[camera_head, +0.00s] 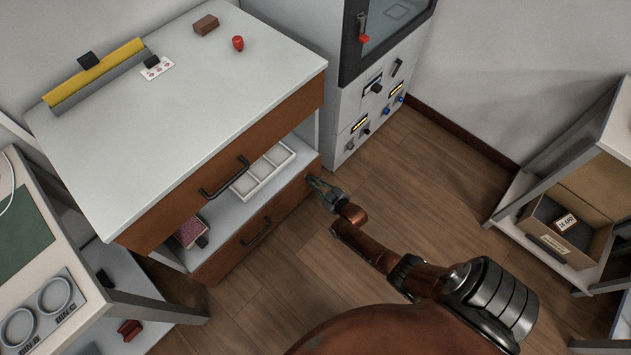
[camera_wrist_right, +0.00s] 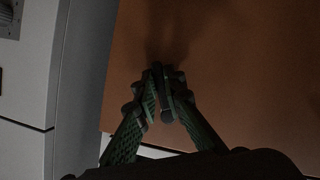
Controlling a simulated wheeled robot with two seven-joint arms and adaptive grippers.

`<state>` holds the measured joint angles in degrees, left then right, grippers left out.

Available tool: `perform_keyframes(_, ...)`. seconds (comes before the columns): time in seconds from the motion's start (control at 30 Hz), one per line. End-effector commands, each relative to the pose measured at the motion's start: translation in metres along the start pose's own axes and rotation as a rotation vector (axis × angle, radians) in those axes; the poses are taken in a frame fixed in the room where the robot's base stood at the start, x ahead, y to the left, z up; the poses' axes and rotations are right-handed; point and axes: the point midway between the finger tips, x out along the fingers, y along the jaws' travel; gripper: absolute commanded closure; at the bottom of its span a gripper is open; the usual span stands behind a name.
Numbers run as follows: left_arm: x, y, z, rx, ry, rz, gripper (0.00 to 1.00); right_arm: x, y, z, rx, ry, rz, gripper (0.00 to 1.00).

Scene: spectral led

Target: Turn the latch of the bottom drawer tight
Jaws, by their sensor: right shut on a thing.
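The bottom drawer (camera_head: 289,208) has a brown front with a dark bar handle (camera_head: 257,232) and looks closed. My right gripper (camera_head: 315,184) is at the right end of this front, with its arm reaching in from the lower right. In the right wrist view the brown front (camera_wrist_right: 245,60) fills the background. There the green fingers (camera_wrist_right: 163,92) come together on a small dark piece, seemingly the latch. The fingers hide most of it, so its angle cannot be told. My left gripper is not in view.
The top drawer (camera_head: 228,165) is above an open shelf with a white divided tray (camera_head: 262,172) and a reddish book (camera_head: 188,233). A grey cabinet (camera_head: 375,105) stands close to the right of the drawers. Wooden floor (camera_head: 430,190) is clear toward the right shelf's cardboard box (camera_head: 545,240).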

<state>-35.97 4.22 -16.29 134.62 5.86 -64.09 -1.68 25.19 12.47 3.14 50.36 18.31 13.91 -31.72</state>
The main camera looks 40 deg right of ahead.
Motion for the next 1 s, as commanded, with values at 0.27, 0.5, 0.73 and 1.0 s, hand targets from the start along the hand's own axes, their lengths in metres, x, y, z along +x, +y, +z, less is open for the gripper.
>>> perform_keyframes(0.27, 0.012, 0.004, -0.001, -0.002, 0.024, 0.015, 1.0, 0.0, -0.009, 0.001, 0.224, -0.001, -0.098, 1.0)
perform_keyframes(0.5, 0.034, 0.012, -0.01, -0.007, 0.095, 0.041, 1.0, -0.002, -0.018, 0.0, 0.434, -0.003, -0.186, 1.0)
perform_keyframes(0.73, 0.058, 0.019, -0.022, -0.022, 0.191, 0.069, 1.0, -0.003, -0.026, -0.003, 0.633, -0.004, -0.268, 1.0)
perform_keyframes(1.0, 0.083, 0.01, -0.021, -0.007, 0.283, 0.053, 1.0, -0.005, -0.032, -0.008, 0.828, -0.005, -0.347, 1.0)
